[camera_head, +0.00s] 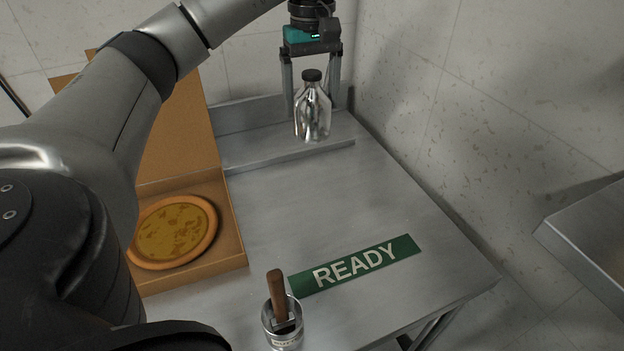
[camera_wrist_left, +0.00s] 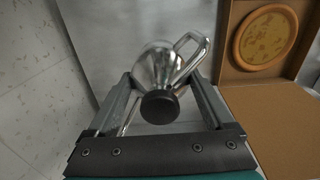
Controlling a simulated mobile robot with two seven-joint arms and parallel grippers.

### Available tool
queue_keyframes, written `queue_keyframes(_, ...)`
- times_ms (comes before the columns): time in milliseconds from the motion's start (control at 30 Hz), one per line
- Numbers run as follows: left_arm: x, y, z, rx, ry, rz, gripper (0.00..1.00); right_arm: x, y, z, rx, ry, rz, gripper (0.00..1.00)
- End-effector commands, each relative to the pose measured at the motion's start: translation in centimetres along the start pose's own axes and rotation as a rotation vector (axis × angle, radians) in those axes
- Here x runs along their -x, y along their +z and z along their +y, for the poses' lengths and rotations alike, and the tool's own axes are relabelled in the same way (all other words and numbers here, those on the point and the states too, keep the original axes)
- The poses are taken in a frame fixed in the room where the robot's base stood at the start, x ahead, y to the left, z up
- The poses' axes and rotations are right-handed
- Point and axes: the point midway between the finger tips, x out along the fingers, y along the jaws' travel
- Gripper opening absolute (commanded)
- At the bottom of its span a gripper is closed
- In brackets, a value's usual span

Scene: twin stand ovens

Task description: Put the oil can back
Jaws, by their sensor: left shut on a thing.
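The oil can (camera_head: 313,118) is a shiny metal bottle with a black cap and a side handle. It is upright at the raised back ledge (camera_head: 255,153) of the steel table; I cannot tell whether its base touches the ledge. My left gripper (camera_head: 311,107) points down from above, with one finger on each side of the can, and is shut on it. In the left wrist view the oil can (camera_wrist_left: 158,68) sits between the fingers, cap toward the camera and handle to the upper right. My right gripper is not in view.
An open cardboard box (camera_head: 232,232) holding a pizza (camera_head: 172,232) stands on the left. A green READY sign (camera_head: 357,264) lies near the front. A metal cup (camera_head: 283,331) holds a wooden-handled tool (camera_head: 276,295). The middle of the table (camera_head: 310,215) is clear. A wall stands close behind the ledge.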

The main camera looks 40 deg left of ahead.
Motion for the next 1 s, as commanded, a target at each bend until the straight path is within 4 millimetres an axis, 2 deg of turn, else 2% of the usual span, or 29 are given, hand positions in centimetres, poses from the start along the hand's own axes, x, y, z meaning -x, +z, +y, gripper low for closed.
queue_keyframes(100, -3.4, 0.0, -0.1, 0.000, -0.006, -0.001, 0.19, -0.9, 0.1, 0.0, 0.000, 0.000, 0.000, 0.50)
queue_keyframes(400, -11.3, 0.1, -0.1, -0.002, -0.005, -0.002, 0.19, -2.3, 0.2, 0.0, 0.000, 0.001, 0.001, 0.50)
queue_keyframes(533, -13.5, 0.1, -0.1, -0.003, -0.003, 0.000, 0.19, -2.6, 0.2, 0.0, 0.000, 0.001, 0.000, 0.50)
queue_keyframes(767, -15.0, 0.1, 0.0, -0.004, -0.002, -0.001, 0.19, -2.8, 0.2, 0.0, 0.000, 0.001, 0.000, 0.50)
queue_keyframes(1000, -18.4, 0.1, 0.0, -0.004, -0.002, -0.001, 0.19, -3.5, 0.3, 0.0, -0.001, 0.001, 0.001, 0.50)
